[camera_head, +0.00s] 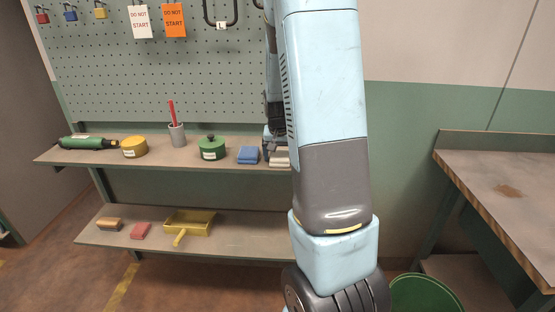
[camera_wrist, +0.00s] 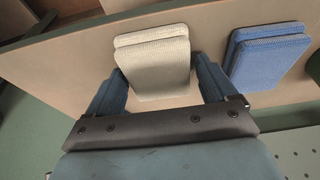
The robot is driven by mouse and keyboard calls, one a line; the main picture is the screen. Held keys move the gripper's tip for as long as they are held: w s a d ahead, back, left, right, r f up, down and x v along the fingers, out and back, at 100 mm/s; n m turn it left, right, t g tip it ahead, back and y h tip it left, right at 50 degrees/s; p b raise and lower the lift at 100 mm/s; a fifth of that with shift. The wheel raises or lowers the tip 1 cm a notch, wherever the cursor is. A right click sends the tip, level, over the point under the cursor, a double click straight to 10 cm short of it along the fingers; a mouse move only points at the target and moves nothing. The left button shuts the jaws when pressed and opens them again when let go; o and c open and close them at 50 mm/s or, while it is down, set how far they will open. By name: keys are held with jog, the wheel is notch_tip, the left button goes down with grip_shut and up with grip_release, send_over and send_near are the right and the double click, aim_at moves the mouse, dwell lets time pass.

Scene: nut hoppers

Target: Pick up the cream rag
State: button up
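The cream rag (camera_wrist: 155,62) is a folded, ribbed cloth lying on the shelf board in the wrist view. In the head view the cream rag (camera_head: 279,160) shows only in part, at the upper shelf beside my arm. My gripper (camera_wrist: 160,70) is open, with one blue finger on each side of the rag's near part. A small gap shows between the rag and the right finger. The left finger is very close to the rag's edge, and I cannot tell if it touches. In the head view my gripper is mostly hidden by my arm.
A folded blue rag (camera_wrist: 268,55) lies just right of the cream rag in the wrist view. A pegboard (camera_head: 120,75) rises behind.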

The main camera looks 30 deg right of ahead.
aim_at(280, 153)
jog(key=c, duration=0.7)
jog(key=shift+r, duration=0.1)
jog(key=shift+r, duration=0.25)
notch_tip(280, 153, up, 2)
jog(key=shift+r, duration=0.25)
jog(key=s+d+r, duration=0.3)
jog(key=s+r, duration=0.2)
jog(key=s, duration=0.1)
jog(key=s+d+r, duration=0.2)
jog(key=s+r, duration=0.3)
jog(key=s, duration=0.1)
jog(key=shift+s+d, duration=0.4)
